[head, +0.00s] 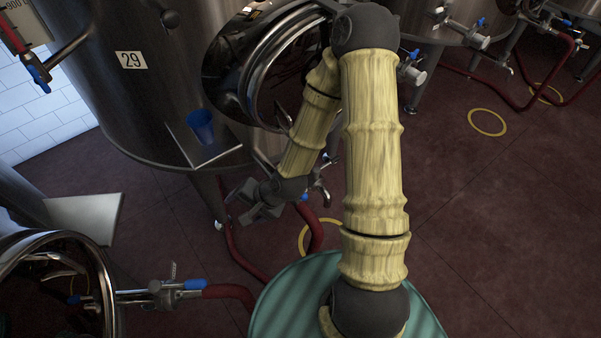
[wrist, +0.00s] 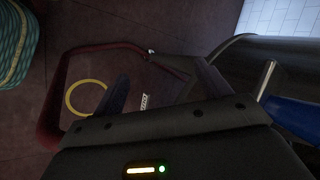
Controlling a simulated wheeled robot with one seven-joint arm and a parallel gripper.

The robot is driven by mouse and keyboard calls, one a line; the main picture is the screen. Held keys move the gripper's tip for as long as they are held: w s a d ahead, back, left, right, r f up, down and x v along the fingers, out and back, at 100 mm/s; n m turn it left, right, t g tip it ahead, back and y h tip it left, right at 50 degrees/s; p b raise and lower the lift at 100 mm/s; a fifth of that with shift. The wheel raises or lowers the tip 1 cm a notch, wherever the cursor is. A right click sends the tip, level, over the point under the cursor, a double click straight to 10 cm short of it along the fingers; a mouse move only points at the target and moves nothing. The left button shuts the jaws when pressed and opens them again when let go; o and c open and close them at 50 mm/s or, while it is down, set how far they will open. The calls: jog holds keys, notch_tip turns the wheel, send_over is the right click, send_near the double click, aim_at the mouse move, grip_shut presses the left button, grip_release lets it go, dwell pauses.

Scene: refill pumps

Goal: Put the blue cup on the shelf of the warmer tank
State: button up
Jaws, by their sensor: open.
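The blue cup (head: 201,126) stands upright on a small metal shelf (head: 217,152) fixed to the front of the steel tank marked 29 (head: 150,95) in the head view. My gripper (head: 246,203) is below and to the right of that shelf, apart from the cup. In the wrist view my gripper (wrist: 163,78) is open, with only floor and hose behind the gap between its fingers. A large blue shape (wrist: 297,120) is cut off at the wrist view's right edge; I cannot tell what it is. No label shows which tank is the warmer one.
A pale flat plate (head: 85,216) sits at the left by another tank. A blue-handled valve (head: 165,290) with a red hose is at the lower left. Red hoses and yellow floor rings (head: 487,122) lie around. Open floor (head: 480,230) is at the right.

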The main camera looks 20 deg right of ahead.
jog(key=s+d+r+n+h, duration=0.3)
jog(key=d+r, duration=0.3)
jog(key=r, duration=0.2)
jog(key=s+d+r+n+g+h, duration=0.1)
jog(key=s+d+r+n+h, duration=0.2)
jog(key=d+r+n, duration=0.2)
notch_tip(320, 180, up, 3)
jog(key=shift+d+r, duration=0.15)
jog(key=shift+d, duration=0.85)
notch_tip(320, 180, up, 11)
jog(key=p, duration=1.1)
jog(key=shift+r, duration=0.15)
